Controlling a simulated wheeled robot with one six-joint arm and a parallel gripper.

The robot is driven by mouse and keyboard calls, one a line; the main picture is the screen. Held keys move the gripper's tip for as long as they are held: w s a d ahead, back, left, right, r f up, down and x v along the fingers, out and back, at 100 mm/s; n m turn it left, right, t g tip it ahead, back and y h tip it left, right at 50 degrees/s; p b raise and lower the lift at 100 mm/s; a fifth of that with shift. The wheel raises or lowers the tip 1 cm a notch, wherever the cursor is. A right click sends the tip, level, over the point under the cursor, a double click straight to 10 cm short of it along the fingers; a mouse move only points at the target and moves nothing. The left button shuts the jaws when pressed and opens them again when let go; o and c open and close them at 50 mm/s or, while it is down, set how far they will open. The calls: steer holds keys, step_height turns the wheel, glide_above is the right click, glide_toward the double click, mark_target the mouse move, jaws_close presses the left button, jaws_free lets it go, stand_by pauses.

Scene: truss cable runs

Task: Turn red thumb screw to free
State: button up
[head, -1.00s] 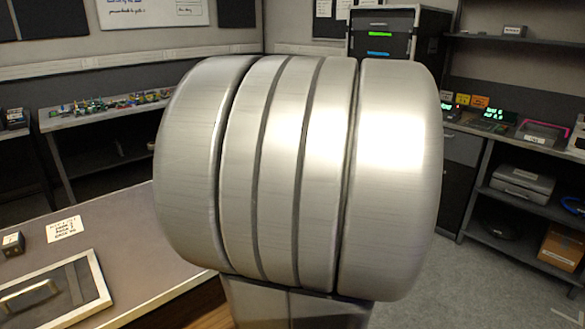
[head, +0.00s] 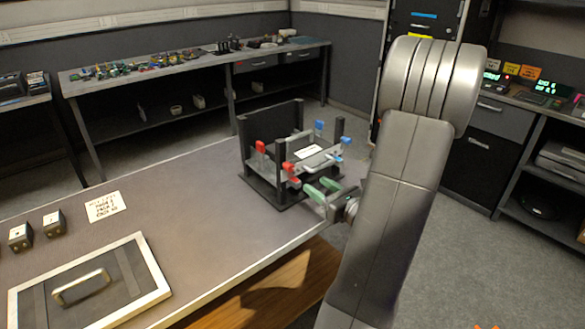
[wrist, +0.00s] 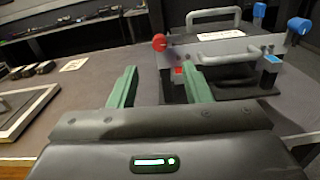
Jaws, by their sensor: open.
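A black fixture with grey rails stands on the table and carries red and blue knobs. A round red screw head (wrist: 159,42) shows in the wrist view, just beyond and between my fingers. A smaller red piece (wrist: 179,71) sits below it, near the right finger. In the head view, red parts show at the fixture's left upright (head: 260,147) and its near side (head: 288,166). I cannot tell which is the thumb screw. My gripper (head: 322,188) is at the fixture's near right corner. Its green fingers (wrist: 161,76) are open and empty, apart from the red head.
Blue knobs (wrist: 299,26) are on the fixture's right side. A handled framed panel (head: 88,285), small dark blocks (head: 54,223) and a paper label (head: 104,206) lie on the table's left. The tabletop between them and the fixture is clear.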

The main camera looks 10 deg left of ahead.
mark_target(292, 169)
steer(key=x, duration=1.1)
steer(key=shift+a+p, duration=0.1)
steer(key=shift+p, duration=0.3)
jaws_close()
